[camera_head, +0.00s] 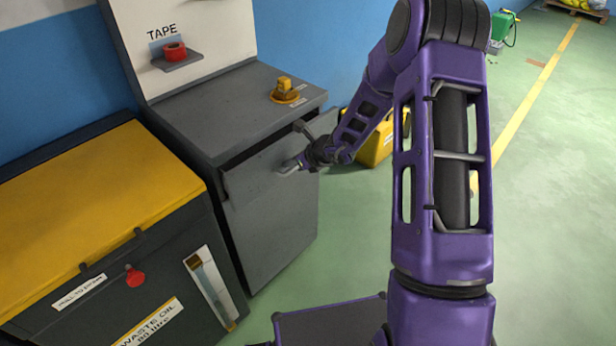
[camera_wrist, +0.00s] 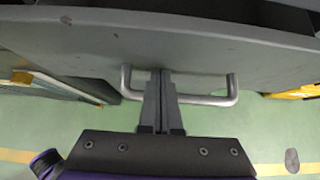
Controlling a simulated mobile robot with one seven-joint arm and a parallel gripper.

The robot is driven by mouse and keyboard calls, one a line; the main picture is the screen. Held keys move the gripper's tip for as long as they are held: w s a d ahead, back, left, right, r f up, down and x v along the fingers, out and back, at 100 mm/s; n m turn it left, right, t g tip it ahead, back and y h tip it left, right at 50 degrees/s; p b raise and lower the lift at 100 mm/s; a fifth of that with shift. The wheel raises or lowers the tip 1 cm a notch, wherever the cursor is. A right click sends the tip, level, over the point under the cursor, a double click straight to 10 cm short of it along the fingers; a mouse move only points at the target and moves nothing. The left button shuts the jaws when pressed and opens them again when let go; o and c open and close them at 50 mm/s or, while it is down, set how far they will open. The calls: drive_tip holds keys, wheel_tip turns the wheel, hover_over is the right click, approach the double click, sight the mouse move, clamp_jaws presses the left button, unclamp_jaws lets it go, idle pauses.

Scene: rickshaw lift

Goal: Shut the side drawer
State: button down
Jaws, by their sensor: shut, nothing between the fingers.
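The side drawer (camera_head: 270,210) is the tall grey front on the grey cabinet (camera_head: 225,110). A dark gap shows along its top edge, so it stands partly open. In the wrist view the grey drawer front (camera_wrist: 220,45) fills the upper part, with its metal bar handle (camera_wrist: 215,100) below. My gripper (camera_head: 290,168) is at the handle on the drawer front. In the wrist view my gripper's fingers (camera_wrist: 160,78) are together, shut and empty, and reach across the bar at its middle. I cannot tell whether the fingertips touch the drawer front.
A yellow-lidded waste oil bin (camera_head: 100,185) stands against the cabinet on the left. A yellow case (camera_head: 375,145) is on the floor behind my arm. Red tape (camera_head: 174,51) and a yellow item (camera_head: 286,90) sit on the cabinet.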

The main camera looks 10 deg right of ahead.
drive_tip(key=w+a, duration=0.1)
drive_tip(key=w, duration=0.1)
drive_tip(key=w+a, duration=0.2)
drive_tip(key=shift+w+r, duration=0.1)
drive_tip(key=shift+w, duration=0.05)
drive_tip(key=shift+a+r, duration=0.1)
drive_tip(key=shift+r, duration=0.05)
